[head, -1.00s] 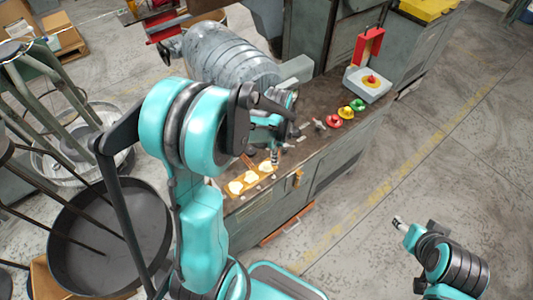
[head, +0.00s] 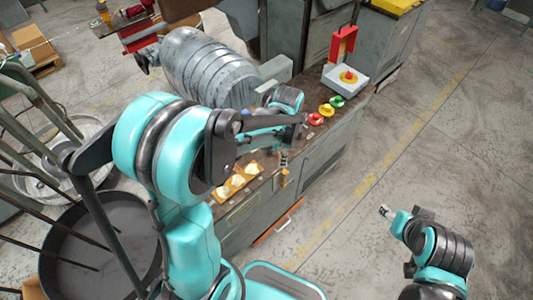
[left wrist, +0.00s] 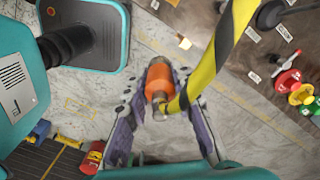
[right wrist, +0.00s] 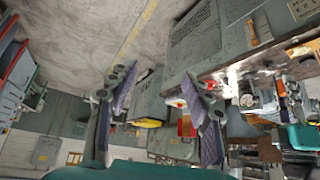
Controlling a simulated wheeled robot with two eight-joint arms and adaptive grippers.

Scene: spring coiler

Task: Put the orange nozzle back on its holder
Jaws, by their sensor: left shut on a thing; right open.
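The orange nozzle (left wrist: 159,80) is between the fingers of my left gripper (left wrist: 158,88), which is shut on it, in the left wrist view. A yellow and black striped hose (left wrist: 222,57) runs up from it. In the head view the arm mostly hides the left gripper (head: 283,157), near the bench's front edge. A small orange-tan bracket (head: 284,179), seemingly the holder, is on the bench front, just below the gripper in the picture. It shows apart from the nozzle in the left wrist view (left wrist: 183,41). My right gripper (right wrist: 160,85) is open and empty, away from the bench.
The bench (head: 230,213) carries a tray with pale pads (head: 237,181), red, yellow and green buttons (head: 326,110), and a grey box with a red button (head: 346,78).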

